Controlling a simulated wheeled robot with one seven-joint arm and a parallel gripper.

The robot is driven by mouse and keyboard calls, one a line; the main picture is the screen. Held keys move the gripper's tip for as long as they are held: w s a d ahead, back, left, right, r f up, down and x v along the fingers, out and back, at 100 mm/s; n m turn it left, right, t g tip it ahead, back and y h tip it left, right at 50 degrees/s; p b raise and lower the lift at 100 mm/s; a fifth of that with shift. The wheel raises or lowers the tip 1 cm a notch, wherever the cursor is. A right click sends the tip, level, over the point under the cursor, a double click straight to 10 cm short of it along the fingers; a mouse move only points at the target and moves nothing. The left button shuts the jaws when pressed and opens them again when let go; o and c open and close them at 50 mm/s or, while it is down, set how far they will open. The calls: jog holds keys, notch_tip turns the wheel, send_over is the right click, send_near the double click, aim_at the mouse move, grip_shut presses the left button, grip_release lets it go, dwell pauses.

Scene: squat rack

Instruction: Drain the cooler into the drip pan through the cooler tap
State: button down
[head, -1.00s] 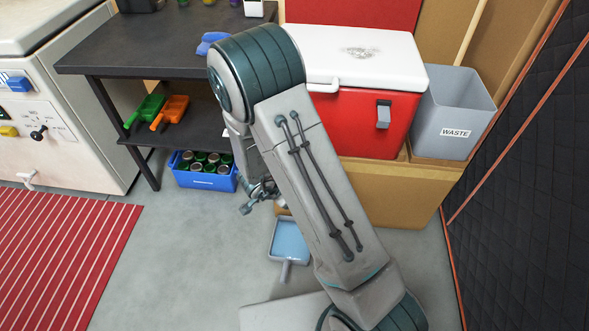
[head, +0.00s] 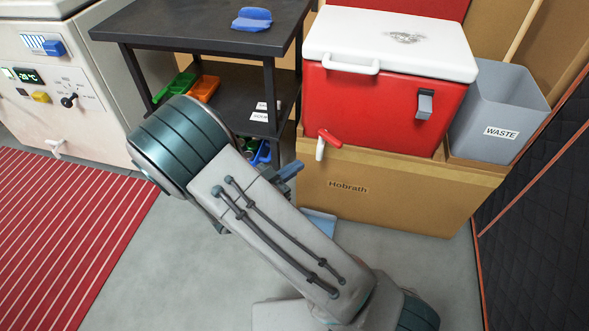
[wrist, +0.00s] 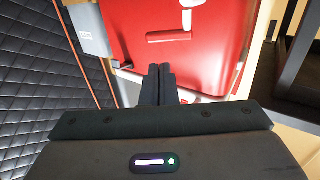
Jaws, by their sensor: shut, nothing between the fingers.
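The red cooler (head: 375,108) with a white lid stands on a cardboard box. Its tap (head: 321,150), with a white spout and red handle, is low on the front at the left. The handle lies crosswise to the downward spout, and no stream shows. In the wrist view the cooler appears upside down, with the tap handle (wrist: 168,36) just beyond my fingertips. My gripper (wrist: 160,70) is shut and empty, pointing at the tap and apart from it. The blue drip pan (head: 322,222) is on the floor by the box, mostly hidden by my arm; its contents cannot be seen.
A grey waste bin (head: 505,110) stands right of the cooler on the cardboard box (head: 400,195). A dark shelf table (head: 190,25) is at the left, with a white machine (head: 60,100) beyond it. A quilted wall (head: 545,190) borders the right. Floor is clear at lower left.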

aim_at(332, 143)
jog(key=b+x, duration=0.3)
jog(key=x, duration=0.6)
jog(key=shift+w+d+f, duration=0.15)
jog(key=shift+w+d, duration=0.05)
jog(key=shift+d, duration=0.1)
jog(key=shift+w+d, duration=0.35)
jog(key=shift+d, duration=0.1)
jog(key=shift+t, duration=0.3)
